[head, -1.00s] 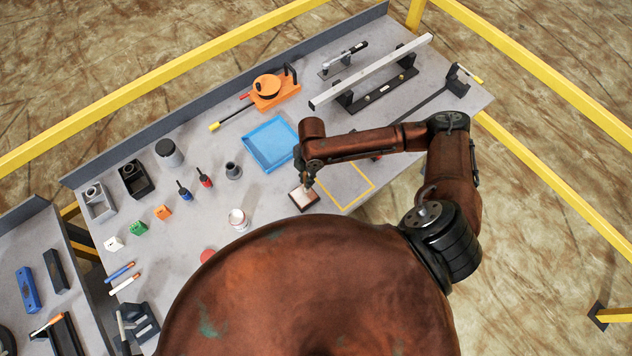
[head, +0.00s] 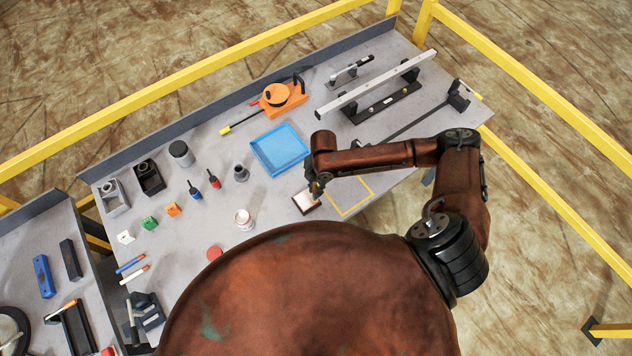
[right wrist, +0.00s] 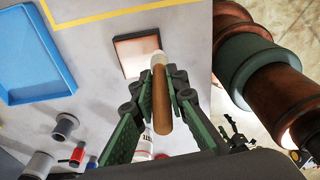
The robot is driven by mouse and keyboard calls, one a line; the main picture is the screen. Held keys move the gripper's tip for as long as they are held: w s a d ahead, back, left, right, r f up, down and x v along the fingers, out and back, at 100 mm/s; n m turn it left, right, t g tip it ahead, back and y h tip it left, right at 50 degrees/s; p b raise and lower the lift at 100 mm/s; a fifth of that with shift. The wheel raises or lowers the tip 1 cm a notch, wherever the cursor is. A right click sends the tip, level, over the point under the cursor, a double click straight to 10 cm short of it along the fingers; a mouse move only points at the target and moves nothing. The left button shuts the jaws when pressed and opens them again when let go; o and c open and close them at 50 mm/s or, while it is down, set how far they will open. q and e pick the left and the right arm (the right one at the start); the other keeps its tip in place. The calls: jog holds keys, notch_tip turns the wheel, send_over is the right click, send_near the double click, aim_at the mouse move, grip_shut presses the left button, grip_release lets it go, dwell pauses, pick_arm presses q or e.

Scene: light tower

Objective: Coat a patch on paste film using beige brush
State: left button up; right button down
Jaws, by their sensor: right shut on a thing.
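My right gripper (head: 317,188) is over the right edge of the paste film (head: 303,205), a small dark-bordered square with a pale face on the bench. In the right wrist view my right gripper (right wrist: 158,98) is shut on the brown handle of the beige brush (right wrist: 161,103). The brush's pale tip overlaps the lower right of the film (right wrist: 130,53). I cannot tell whether the tip touches it. The film's face looks pale with a pinkish tint; any coated patch is hard to make out. My left gripper is not in view.
A blue tray (head: 281,149) lies behind the film, and a yellow outlined square (head: 368,184) is marked to its right. A white jar (head: 243,219) stands to the left. Several bottles and small blocks stand further left. A metal bar (head: 375,84) is at the back.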

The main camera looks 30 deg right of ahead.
aim_at(316, 185)
jog(key=shift+s+r+p, duration=0.1)
jog(key=shift+r+p, duration=0.55)
jog(key=shift+r, duration=0.3)
jog(key=shift+r+p, duration=0.4)
jog(key=shift+r, duration=0.55)
